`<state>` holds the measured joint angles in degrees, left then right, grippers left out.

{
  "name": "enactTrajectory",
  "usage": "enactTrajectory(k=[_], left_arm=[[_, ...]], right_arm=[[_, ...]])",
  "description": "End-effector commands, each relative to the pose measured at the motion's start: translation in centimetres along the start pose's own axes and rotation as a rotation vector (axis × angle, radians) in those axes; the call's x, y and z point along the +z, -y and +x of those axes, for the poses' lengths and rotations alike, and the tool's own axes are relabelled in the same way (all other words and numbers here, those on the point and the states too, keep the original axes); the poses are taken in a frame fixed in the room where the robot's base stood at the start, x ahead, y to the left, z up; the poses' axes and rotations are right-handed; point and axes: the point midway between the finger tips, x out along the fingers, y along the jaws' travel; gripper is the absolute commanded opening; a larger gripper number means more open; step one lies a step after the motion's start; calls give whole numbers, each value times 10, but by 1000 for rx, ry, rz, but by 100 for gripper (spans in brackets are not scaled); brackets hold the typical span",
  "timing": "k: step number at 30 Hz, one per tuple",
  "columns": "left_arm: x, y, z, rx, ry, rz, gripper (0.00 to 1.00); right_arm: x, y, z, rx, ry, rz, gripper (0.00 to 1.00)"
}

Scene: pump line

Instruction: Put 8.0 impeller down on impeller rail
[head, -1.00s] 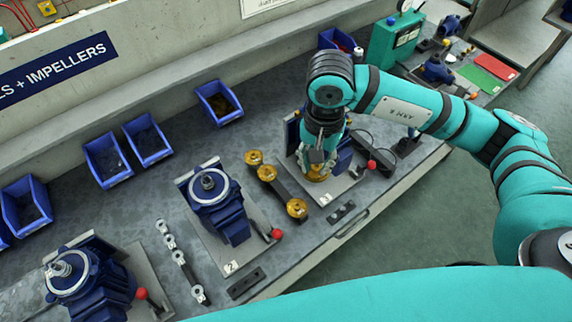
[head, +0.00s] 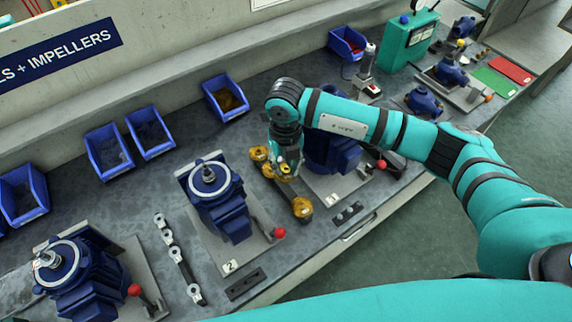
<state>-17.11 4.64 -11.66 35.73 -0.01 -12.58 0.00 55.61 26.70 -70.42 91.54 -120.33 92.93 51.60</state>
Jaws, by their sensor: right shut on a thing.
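The impeller rail (head: 285,187) is a dark bar lying diagonally on the bench, with brass impellers at its far end (head: 259,153) and its near end (head: 302,207). My right gripper (head: 288,169) is over the middle of the rail, pointing down. It is shut on a brass impeller (head: 287,176), which is mostly hidden by the fingers. I cannot tell whether this impeller touches the rail. My left gripper is not in view.
Blue pump 2 (head: 217,195) with a red-knobbed lever stands left of the rail. Another blue pump (head: 333,152) stands close on its right, partly behind my arm. Blue bins (head: 224,98) line the back. A rail with silvery parts (head: 178,256) lies further left.

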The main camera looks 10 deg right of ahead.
Motion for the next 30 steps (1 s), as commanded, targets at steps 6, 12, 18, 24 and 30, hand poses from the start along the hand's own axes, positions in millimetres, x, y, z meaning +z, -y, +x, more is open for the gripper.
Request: enactTrajectory(k=[6, 12, 18, 24, 30], left_arm=[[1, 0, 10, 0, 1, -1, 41], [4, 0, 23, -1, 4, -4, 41], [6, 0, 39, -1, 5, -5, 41], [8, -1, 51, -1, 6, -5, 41], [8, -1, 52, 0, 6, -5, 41]], right_arm=[[-1, 0, 14, 0, -1, -1, 0], [-1, 0, 35, 1, -2, -2, 0], [0, 0, 58, 0, -1, -3, 0], [0, 0, 72, 0, -1, -4, 0], [0, 0, 75, 0, 0, -4, 0]])
